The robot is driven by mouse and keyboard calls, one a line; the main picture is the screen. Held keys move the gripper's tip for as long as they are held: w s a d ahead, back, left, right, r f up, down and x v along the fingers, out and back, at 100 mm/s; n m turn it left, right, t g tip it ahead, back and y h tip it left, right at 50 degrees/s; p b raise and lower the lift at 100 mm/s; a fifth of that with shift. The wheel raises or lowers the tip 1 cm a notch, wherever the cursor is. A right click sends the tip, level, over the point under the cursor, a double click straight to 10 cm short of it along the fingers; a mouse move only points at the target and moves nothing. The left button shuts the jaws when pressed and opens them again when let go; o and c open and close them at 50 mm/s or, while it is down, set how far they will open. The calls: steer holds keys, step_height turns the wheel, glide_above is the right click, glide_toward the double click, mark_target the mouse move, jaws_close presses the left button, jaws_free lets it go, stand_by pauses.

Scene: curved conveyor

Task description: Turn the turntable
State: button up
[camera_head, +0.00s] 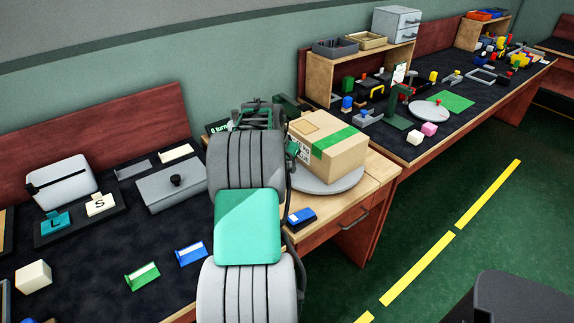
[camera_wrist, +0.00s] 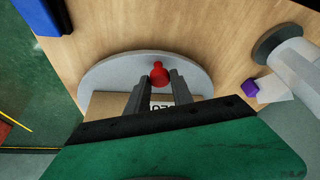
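The turntable is a round grey disc (camera_head: 340,182) on the wooden bench, partly under a cardboard box. In the wrist view the disc (camera_wrist: 110,72) carries a red knob (camera_wrist: 159,74) near its edge. My gripper (camera_wrist: 160,80) points at the disc with its two fingers on either side of the knob. The gap between the fingertips is about as wide as the knob. I cannot tell whether they touch it. In the head view my own arm hides the fingers and the knob.
The cardboard box (camera_head: 328,145) with green tape stands on the disc, close to my gripper. A blue item (camera_head: 301,216) lies in front of the disc. A grey tool case (camera_head: 172,187) is to the left. A second bench with loose parts stands at the right.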

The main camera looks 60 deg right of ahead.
jaws_close()
stand_by(0.8)
